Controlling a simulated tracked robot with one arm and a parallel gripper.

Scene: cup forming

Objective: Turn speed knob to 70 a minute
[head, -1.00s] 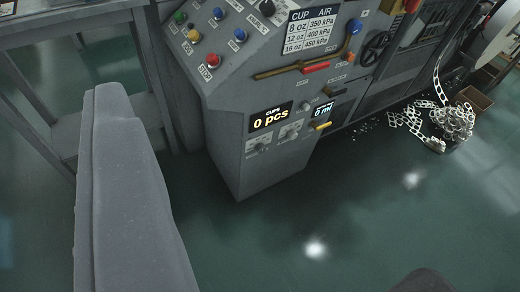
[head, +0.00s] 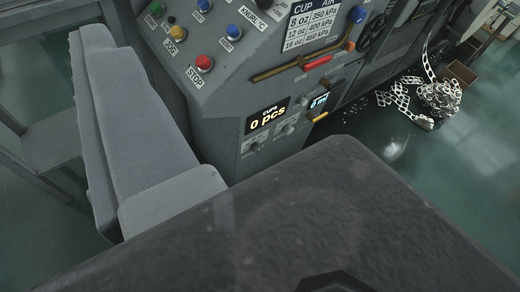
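The grey control cabinet (head: 222,112) stands in the upper middle of the head view. Two small knobs, a left one (head: 253,146) and a right one (head: 287,129), sit on its lower front under a display (head: 267,121) reading "CUPS 0 pcs". Their labels are too small to read, so I cannot tell which is the speed knob. A black knob (head: 278,7) sits at the top by the "KNURL" label. A pale grey part of mine fills the left, and a dark block of mine covers the bottom. I cannot make out fingertips or their gap.
A red STOP button (head: 204,62) and several coloured buttons are on the sloped panel. A lever with a red grip (head: 316,62) and a yellow handle (head: 318,116) stick out. Scrap strip (head: 440,97) lies on the green floor at right.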

